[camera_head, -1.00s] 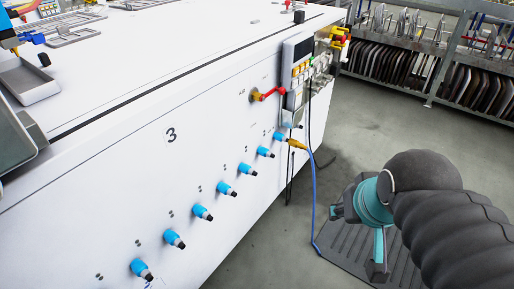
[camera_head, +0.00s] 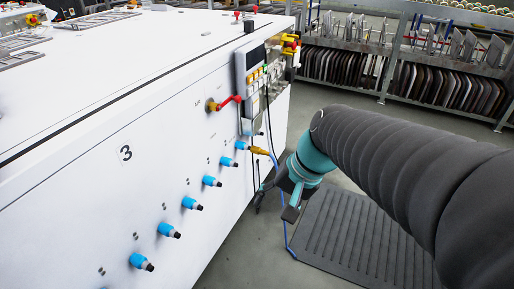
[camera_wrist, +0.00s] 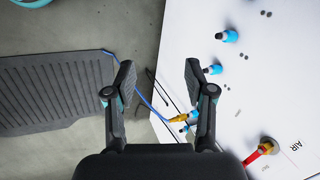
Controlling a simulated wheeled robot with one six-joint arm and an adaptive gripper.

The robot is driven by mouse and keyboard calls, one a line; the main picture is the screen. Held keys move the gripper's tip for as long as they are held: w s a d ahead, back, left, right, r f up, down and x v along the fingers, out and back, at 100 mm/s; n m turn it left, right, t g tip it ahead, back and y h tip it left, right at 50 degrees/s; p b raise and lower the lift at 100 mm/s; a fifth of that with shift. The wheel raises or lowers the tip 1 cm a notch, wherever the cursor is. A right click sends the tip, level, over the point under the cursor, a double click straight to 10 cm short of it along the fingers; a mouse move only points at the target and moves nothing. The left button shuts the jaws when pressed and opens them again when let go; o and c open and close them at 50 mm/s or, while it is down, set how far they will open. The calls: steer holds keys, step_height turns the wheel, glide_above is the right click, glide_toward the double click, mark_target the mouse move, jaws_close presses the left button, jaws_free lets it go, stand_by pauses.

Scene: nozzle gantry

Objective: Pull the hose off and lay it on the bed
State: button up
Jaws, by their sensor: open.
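The thin blue hose (camera_head: 287,238) hangs from a yellow connector (camera_head: 259,151) on the side of the white machine and runs down to the floor. The connector (camera_wrist: 180,118) and hose (camera_wrist: 143,97) also show in the wrist view, seen between and beyond my fingers. The connector appears joined to the last blue fitting of the row. My gripper (camera_head: 277,200) is open and empty, to the lower right of the connector and apart from it. In the wrist view my gripper (camera_wrist: 158,78) has its fingers spread. The machine's flat white top, likely the bed (camera_head: 150,50), is clear in the middle.
Several blue fittings (camera_head: 192,203) stick out along the machine's side. A red-handled AIR valve (camera_head: 228,102) and a control panel (camera_head: 251,75) are above the connector. Dark cables hang beside the hose. A ribbed mat (camera_head: 355,240) lies on the floor.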

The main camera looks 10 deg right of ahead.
steer(key=w+a+f+m+g+y+b, duration=0.1)
steer(key=w+a+f+m+y, duration=0.15)
steer(key=w+m+y, duration=0.45)
steer(key=m+t+y+b, duration=0.2)
steer(key=m+t+y, duration=0.2)
steer(key=m+t, duration=0.7)
glide_toward(260, 151)
steer(key=w+m+g, duration=0.2)
steer(key=shift+s+a+r, duration=0.1)
steer(key=shift+a+r, duration=0.15)
steer(key=shift+b+x, duration=0.4)
steer(key=shift+x, duration=4.1)
